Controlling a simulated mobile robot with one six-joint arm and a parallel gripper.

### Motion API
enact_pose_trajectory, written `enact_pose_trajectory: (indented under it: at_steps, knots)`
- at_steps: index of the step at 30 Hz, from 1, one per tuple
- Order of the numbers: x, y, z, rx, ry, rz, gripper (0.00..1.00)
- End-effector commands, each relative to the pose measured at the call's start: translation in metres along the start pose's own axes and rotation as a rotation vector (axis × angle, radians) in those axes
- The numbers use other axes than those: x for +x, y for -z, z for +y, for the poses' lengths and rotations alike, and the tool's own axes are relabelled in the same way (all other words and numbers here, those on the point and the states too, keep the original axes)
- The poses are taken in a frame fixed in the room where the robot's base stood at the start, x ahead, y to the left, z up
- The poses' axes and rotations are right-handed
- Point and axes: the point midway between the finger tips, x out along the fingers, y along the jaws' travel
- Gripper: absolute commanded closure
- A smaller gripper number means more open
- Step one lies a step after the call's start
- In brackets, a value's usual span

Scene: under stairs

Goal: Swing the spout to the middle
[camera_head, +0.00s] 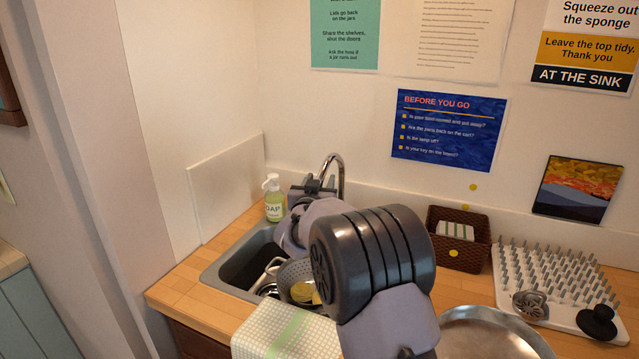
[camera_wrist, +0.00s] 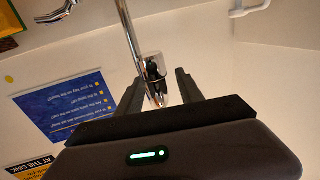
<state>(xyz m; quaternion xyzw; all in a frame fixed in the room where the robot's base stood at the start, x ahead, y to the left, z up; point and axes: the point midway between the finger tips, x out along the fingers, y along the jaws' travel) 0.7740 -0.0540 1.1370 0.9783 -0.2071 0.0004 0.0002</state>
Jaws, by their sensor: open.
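The chrome spout (camera_head: 338,172) rises in a tall curve behind the sink (camera_head: 213,275), near the wall. My gripper (camera_head: 316,184) is up at the spout, with my arm covering much of the sink and the tap's base. In the wrist view, which shows the wall posters upside down, the spout (camera_wrist: 131,36) is a thin chrome tube with a thicker chrome end. That end lies between the two dark fingers of my gripper (camera_wrist: 160,76). The fingers are open, with a gap visible on the right side; contact on the left is unclear.
A soap bottle (camera_head: 273,198) stands close left of my gripper. A colander (camera_head: 297,275) and other dishes fill part of the sink. A towel (camera_head: 285,332) lies in front. A brown basket (camera_head: 459,238), a pegged drying rack (camera_head: 552,285) and a metal pan (camera_head: 490,335) occupy the right.

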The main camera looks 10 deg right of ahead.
Motion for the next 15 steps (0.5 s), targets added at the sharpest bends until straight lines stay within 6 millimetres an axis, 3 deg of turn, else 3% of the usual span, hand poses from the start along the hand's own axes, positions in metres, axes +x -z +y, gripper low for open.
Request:
enact_pose_trajectory:
  at_steps: [5,15]
  knots:
    - [-0.020,0.001,-0.001,-0.001,0.002,-0.002,0.56]
    - [-0.121,0.002,-0.001,-0.002,0.004,-0.001,0.56]
